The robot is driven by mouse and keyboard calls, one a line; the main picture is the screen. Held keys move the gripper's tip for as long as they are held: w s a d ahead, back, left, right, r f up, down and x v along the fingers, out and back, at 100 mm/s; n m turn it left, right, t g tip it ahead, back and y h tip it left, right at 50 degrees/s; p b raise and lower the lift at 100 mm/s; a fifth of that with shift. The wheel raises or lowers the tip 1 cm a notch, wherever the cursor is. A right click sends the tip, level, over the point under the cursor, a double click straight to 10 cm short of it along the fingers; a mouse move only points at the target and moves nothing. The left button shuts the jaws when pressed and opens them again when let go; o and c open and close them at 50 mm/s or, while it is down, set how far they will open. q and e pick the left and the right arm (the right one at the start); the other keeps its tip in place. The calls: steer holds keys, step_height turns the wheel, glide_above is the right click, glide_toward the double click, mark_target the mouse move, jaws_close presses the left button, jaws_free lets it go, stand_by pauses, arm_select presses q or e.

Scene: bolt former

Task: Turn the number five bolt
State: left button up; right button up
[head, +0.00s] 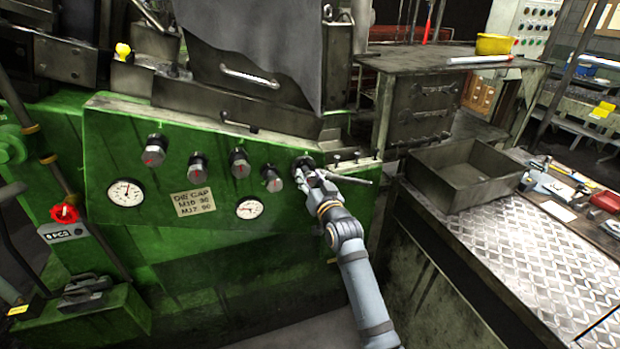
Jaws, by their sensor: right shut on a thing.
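The green machine panel (120,150) carries a row of metal bolt knobs with red marks on their faces. The first (155,150), second (197,165) and third (240,163) stand free from the left, and another (271,179) stands just left of my gripper. The number five bolt (303,161) is at the right end of the row, mostly hidden by my right gripper (308,176). That gripper is shut on it, with my arm reaching up from the lower middle. My left gripper is not in view.
A metal rod handle (348,179) sticks out just right of my gripper. Two gauges (126,192) and a die gap plate (194,202) sit lower on the panel. At right are an empty metal tray (465,172) and a tread-plate bench (540,250) with tools.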

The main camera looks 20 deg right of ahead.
steer(key=shift+r+n+p, duration=0.1)
steer(key=shift+n+p, duration=0.25)
steer(key=shift+n, duration=0.65)
steer(key=n, duration=0.3)
steer(key=shift+a, duration=0.1)
steer(key=o, duration=1.2)
steer(key=shift+c, duration=0.2)
steer(key=s, duration=1.2)
steer(key=shift+d, duration=0.2)
